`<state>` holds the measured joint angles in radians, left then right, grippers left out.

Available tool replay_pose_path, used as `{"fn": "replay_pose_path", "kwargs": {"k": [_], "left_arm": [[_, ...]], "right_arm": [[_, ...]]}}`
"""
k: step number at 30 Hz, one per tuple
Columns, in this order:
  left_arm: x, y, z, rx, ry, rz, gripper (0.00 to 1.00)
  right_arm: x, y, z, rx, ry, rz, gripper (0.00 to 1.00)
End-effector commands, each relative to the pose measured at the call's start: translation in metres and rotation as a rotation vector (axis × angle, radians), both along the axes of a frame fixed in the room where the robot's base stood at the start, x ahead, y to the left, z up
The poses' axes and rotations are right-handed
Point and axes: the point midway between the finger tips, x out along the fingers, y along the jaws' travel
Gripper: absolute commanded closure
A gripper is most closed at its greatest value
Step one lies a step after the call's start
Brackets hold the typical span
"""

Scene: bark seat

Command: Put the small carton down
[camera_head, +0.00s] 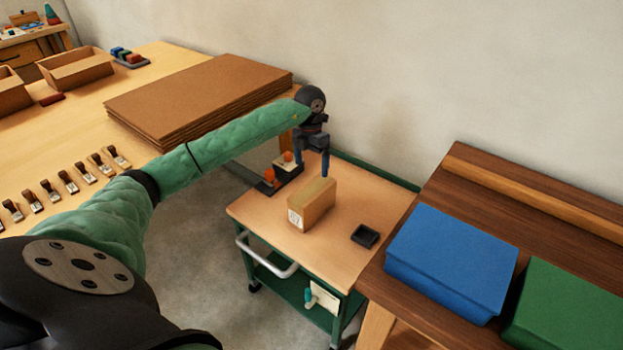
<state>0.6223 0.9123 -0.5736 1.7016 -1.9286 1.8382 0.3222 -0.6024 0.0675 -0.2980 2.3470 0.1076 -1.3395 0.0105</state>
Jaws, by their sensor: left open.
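The small carton (314,206) is a tan box with a white label on its near end. It stands on the wooden top of a green cart (352,205). My left arm reaches in from the left, and my left gripper (312,169) points down above and just behind the carton. Whether a finger touches the carton cannot be told. My right gripper is not in view.
A small black tray (365,236) lies right of the carton. A dark holder with orange items (284,171) is behind it. Stacked brown sheets (200,95) lie on the left table. A blue box (450,258) and a green box (566,310) sit on the right bench.

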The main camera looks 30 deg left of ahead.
Motion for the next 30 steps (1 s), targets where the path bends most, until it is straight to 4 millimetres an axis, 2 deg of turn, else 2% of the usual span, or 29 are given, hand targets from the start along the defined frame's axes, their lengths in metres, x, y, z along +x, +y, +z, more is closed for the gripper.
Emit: {"fn": "replay_pose_path", "kwargs": {"k": [3,9,12,30], "left_arm": [[0.003,0.002,0.016,0.001,-0.002,-0.001,0.1],[0.004,0.003,0.031,0.0,0.0,-0.002,0.1],[0.004,0.003,0.034,0.0,0.0,-0.001,0.1],[0.004,0.003,0.034,0.0,0.0,-0.001,0.1]], "right_arm": [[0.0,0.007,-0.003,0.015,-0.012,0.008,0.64],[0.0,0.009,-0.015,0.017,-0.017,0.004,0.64],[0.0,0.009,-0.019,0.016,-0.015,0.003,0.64],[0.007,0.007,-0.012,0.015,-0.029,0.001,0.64]]}}
